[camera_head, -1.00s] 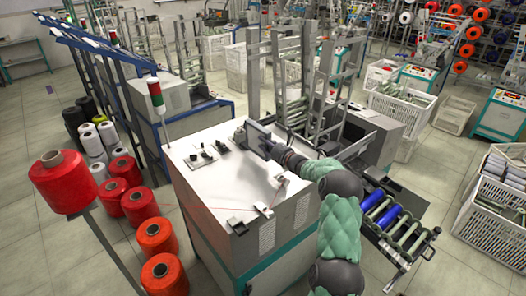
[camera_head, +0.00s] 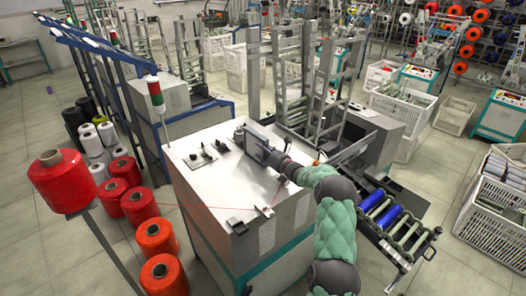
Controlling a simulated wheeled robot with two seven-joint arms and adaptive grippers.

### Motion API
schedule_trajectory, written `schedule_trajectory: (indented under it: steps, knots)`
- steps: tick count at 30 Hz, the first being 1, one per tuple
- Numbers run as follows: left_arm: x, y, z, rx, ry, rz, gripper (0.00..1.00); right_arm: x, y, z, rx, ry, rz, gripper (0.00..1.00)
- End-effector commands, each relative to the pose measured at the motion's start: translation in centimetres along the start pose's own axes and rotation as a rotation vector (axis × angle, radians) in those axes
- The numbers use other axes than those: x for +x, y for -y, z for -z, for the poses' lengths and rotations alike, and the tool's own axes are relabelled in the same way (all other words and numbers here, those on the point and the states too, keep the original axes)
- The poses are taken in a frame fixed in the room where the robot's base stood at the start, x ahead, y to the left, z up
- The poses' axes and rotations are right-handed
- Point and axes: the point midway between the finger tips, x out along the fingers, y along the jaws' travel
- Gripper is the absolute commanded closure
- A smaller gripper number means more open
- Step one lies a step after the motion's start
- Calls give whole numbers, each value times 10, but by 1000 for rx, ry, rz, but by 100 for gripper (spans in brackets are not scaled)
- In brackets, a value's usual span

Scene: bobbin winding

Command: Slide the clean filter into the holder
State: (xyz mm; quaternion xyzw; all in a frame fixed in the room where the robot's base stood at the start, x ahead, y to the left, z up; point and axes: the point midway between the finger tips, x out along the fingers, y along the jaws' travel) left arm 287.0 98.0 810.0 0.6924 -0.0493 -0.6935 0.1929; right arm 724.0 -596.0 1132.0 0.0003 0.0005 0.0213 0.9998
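A thin, flat grey panel (camera_head: 256,142), which looks like the filter, stands upright near the back edge of the white machine top (camera_head: 225,182). Dark parts (camera_head: 239,136) sit at its left side; I cannot tell which of them is the holder, or how far the panel is in it. My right gripper (camera_head: 271,157) is at the panel's lower right end, close to it or touching. The fingers are small and dark, so their opening does not show. My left gripper is not in view.
Small dark fittings (camera_head: 208,152) stand on the machine top left of the panel. A black block (camera_head: 236,224) and a small white guide (camera_head: 264,210) are near its front edge, with a red thread running there. Metal frames (camera_head: 300,80) rise behind. The middle of the top is clear.

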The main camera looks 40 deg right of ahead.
Motion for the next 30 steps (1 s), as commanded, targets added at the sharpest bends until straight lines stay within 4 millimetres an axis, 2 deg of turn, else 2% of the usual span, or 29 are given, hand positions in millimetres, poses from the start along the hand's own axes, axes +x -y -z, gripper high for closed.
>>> schedule_trajectory:
  steps: [10, 15, 23, 29, 30]
  knots:
    - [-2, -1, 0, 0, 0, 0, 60, 0, 0, -1, 0, 0, 0, 40]
    - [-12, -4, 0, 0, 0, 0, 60, 0, 0, -2, 0, 0, 0, 40]
    - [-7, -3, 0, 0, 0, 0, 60, -39, 1, 0, 1, -1, 2, 40]
    - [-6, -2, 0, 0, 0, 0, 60, -78, 2, 0, 1, -1, 3, 40]
    - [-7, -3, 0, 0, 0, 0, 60, -76, 1, -13, -5, 5, 0, 40]
